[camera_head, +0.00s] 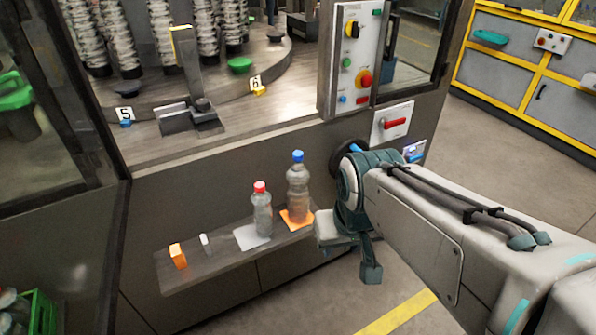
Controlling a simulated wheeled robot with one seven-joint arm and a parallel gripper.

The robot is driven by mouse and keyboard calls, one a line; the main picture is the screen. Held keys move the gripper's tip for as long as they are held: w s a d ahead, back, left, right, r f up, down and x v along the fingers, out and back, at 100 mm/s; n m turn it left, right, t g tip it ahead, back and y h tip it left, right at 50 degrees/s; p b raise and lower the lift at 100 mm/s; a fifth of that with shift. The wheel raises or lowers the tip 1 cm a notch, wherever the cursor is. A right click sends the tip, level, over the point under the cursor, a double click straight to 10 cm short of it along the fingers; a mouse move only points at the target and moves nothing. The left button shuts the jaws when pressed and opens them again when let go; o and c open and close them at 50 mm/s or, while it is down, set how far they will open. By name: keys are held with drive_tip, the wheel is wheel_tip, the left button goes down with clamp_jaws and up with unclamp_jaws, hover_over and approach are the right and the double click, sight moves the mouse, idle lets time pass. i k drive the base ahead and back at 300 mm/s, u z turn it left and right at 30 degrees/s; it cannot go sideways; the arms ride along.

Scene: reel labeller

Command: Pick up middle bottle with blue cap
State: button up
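A clear bottle with a blue cap (297,185) stands upright on an orange square at the right end of a narrow grey shelf (210,265). A shorter clear bottle with a red cap (262,212) stands to its left on a white square. My gripper (369,268) is just right of the blue-capped bottle, beyond the shelf's right end, and looks apart from it. One teal finger hangs down. The rest of the gripper is hidden by my arm, so its opening does not show. I see nothing held in it.
An orange block (178,256) and a small white piece (205,243) stand on the shelf's left part. The machine's front wall rises behind the shelf. Open floor lies at lower right.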

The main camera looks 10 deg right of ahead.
sight(297, 176)
drive_tip(key=k, duration=0.55)
drive_tip(key=z, duration=0.3)
drive_tip(key=i, duration=0.65)
drive_tip(key=u, duration=0.7)
drive_tip(key=i, duration=0.55)
drive_tip(key=u, duration=0.6)
